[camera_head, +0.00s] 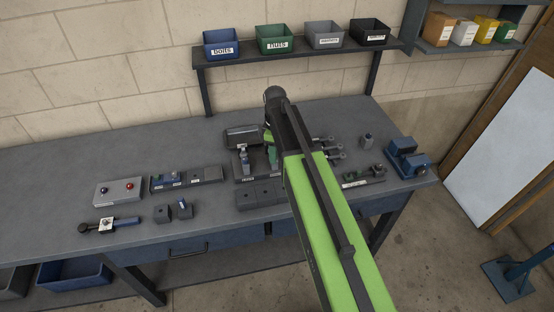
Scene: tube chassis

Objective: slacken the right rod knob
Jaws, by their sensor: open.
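My green and dark arm reaches over the workbench (120,165). My gripper (268,138) points down at its far end, above a dark fixture (239,177). Its jaws are open, and my arm partly hides them. A small blue and grey part (244,160) stands upright in the fixture, just left of my gripper. Grey rod-like pieces with round ends (334,149) show to the right of my arm. I cannot tell which piece is the right rod knob; it may be hidden behind my arm. Contact between the jaws and the fixture cannot be made out.
A blue vise (408,160) stands at the right end. The shelf (297,50) behind carries labelled bins. The far left bench surface is clear.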

